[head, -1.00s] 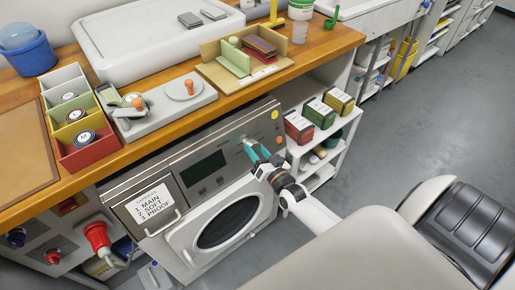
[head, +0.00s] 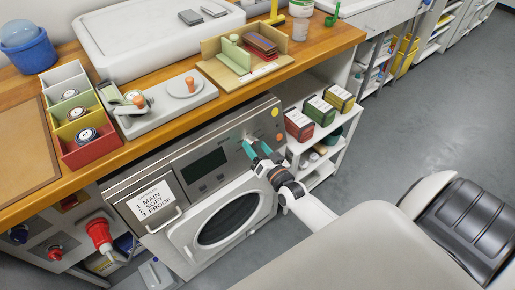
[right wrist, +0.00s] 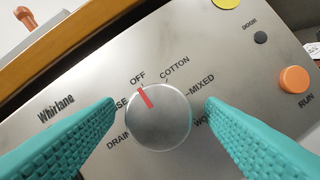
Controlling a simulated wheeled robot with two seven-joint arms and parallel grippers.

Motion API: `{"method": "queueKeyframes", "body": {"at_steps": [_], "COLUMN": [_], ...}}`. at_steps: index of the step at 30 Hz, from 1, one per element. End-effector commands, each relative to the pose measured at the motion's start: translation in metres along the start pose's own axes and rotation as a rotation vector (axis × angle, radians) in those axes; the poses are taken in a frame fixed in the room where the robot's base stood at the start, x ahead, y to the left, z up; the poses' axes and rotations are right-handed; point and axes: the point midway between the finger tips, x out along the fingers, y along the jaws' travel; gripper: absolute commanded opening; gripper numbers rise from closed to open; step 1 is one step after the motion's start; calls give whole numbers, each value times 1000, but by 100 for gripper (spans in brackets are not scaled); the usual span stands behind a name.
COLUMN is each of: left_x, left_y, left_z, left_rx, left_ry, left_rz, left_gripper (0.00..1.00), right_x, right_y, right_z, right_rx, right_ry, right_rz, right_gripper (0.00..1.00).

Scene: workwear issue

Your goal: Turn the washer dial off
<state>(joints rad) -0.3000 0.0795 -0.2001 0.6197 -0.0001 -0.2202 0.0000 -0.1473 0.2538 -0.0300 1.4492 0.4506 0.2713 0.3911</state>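The washer (head: 212,170) stands under the wooden counter, its panel tilted in the head view. Its round silver dial (right wrist: 158,118) shows in the right wrist view. The dial's red mark points up and left, at the OFF label (right wrist: 137,79). My right gripper (right wrist: 160,103) has teal fingers, one on each side of the dial, with a gap visible between each finger and the dial. It is open and empty. In the head view the right gripper (head: 257,148) is at the panel's right part and partly hides the dial. My left gripper is not in view.
An orange RUN button (right wrist: 294,80) and a small dark DOOR button (right wrist: 261,38) lie right of the dial. The counter edge (head: 180,122) runs above the panel. A white shelf (head: 318,160) with several boxes stands to the right. The floor beyond is clear.

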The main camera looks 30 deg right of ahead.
Motion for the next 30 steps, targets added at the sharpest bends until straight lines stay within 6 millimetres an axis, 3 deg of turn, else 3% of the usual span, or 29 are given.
{"method": "queueKeyframes", "body": {"at_steps": [8, 21, 30], "left_x": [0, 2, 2], "left_y": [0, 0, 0], "left_z": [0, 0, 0], "left_rx": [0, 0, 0], "left_ry": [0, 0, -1], "left_rz": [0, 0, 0], "left_gripper": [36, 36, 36], "right_x": [-12, -99, -120], "right_y": [0, -1, 0], "right_z": [-1, -1, 0], "right_rx": [0, 0, 0], "right_ry": [3, 3, 0], "right_rz": [-1, -1, 0], "right_gripper": [64, 64, 64]}}
